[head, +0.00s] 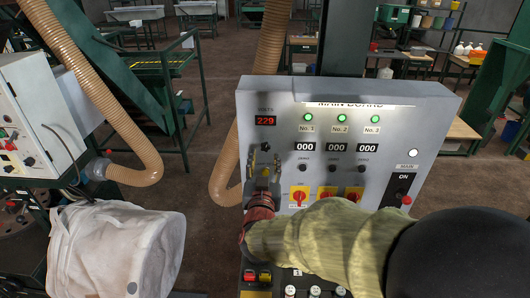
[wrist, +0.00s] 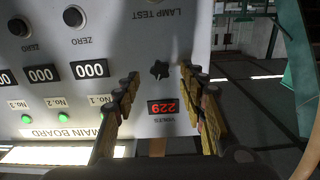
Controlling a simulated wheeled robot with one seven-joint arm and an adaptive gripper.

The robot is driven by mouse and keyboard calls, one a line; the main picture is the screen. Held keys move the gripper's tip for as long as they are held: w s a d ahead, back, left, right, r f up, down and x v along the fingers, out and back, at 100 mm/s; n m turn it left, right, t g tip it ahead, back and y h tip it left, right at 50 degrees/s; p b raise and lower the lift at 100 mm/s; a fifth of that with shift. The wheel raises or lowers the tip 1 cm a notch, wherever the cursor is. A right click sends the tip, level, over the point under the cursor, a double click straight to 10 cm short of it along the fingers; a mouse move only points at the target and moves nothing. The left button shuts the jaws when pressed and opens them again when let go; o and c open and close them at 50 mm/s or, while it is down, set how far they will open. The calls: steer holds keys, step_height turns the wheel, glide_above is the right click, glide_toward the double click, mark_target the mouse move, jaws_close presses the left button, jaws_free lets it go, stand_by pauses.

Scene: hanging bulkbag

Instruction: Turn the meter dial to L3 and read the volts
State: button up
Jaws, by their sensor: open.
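The grey main board (head: 425,112) stands in front of me. Its red VOLTS display (head: 265,120) reads 229, and the same number shows upside down in the wrist view (wrist: 162,107). The small black meter dial (wrist: 159,69) sits on the panel beside the display in the wrist view; in the head view the dial (head: 265,147) is just below the display. Its setting is too small to read. My gripper (head: 264,162) is open in front of the lower left of the panel. In the wrist view its fingers (wrist: 160,82) stand on either side of the dial, with nothing between them.
Green lamps (head: 308,117) and several 000 counters (head: 305,146) are right of the display. Red-and-yellow switches (head: 299,196) sit lower, close to my arm. A black ON switch (head: 401,185) is at right. A tan hose (head: 232,172) and white bag (head: 115,255) are at left.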

mark_target(265, 150)
steer(key=shift+w+d, duration=0.1)
steer(key=shift+w, duration=2.3)
steer(key=c, duration=0.4)
jaws_close()
